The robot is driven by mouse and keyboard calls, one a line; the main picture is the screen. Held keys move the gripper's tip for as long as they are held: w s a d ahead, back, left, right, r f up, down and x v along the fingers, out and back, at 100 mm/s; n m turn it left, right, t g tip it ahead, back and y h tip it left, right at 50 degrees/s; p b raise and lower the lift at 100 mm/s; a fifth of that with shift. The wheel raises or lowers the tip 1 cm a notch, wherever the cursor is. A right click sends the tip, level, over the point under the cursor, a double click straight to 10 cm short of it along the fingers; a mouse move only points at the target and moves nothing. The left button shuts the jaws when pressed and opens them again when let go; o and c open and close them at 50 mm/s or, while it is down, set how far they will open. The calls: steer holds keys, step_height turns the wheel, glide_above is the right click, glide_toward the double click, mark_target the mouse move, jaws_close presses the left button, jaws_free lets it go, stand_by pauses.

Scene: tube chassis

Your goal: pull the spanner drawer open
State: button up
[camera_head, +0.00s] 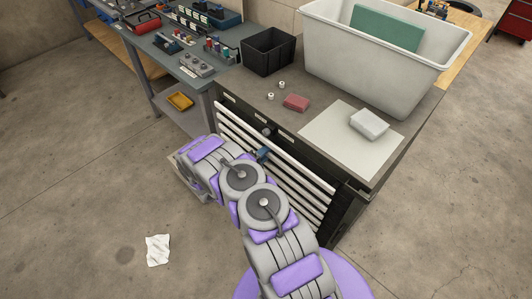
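A dark drawer cabinet (345,215) stands in the middle, with several drawers with long pale handle bars (305,171) on its front. The drawers look shut. I cannot tell which is the spanner drawer, as no label is readable. My grey and purple arm reaches up from the bottom in front of the cabinet and covers the left and middle of the lower drawers. Its far end is at the cabinet's left front. My gripper's fingers cannot be made out, nor whether they touch a handle. A small blue piece (262,154) shows against the upper drawers; what it belongs to is unclear.
On the cabinet top are a black bin (267,51), a large white tub (350,62), a red block (296,103) and a pale box (369,124) on a sheet. A workbench (150,52) adjoins at left. A white paper (158,250) lies on otherwise open floor.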

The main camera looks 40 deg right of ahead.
steer(key=shift+f, duration=0.1)
jaws_close()
steer(key=shift+a, duration=0.1)
